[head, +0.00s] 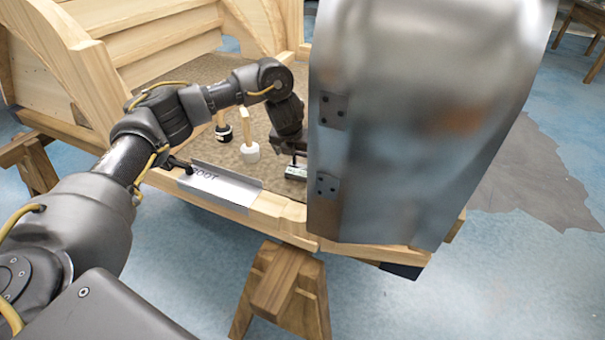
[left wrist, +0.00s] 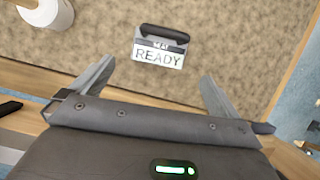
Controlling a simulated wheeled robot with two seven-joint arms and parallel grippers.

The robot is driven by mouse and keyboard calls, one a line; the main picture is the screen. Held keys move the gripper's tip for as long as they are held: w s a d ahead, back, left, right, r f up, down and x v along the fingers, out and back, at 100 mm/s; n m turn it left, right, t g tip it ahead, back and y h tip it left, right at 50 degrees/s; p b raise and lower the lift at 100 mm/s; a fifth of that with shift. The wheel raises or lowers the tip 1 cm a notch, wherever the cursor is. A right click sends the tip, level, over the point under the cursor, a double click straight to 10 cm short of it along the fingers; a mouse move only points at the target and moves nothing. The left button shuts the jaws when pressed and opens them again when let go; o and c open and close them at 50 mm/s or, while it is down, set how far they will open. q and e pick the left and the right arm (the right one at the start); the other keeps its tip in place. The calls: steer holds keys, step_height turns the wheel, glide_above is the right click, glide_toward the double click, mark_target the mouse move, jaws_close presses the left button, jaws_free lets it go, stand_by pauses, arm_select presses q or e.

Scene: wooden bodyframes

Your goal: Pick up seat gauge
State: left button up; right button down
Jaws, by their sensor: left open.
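In the head view the left gripper (head: 294,150) points down close to the gauge. My right gripper is not in view.
A large curved metal panel (head: 410,120) stands right beside my left gripper. An angled metal plate (head: 225,188) lies along the wooden front rail. A sawhorse (head: 285,290) supports the frame.

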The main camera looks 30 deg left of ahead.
mark_target(302, 170)
arm_select(q)
steer(key=x, duration=0.4)
steer(key=shift+f+b, duration=0.2)
steer(key=shift+b, duration=0.15)
steer(key=shift+w+f, duration=0.15)
steer(key=shift+f, duration=0.25)
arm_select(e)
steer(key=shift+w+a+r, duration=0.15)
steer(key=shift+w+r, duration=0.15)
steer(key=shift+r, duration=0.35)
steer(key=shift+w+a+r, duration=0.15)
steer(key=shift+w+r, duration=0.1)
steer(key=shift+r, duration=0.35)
arm_select(q)
steer(key=x, duration=0.4)
steer(key=shift+f, duration=0.1)
steer(key=shift+w+f+b, duration=0.15)
steer(key=shift+f+b, duration=0.15)
steer(key=shift+f, duration=0.05)
steer(key=shift+w+f, duration=0.1)
steer(key=shift+f, duration=0.05)
steer(key=c, duration=0.9)
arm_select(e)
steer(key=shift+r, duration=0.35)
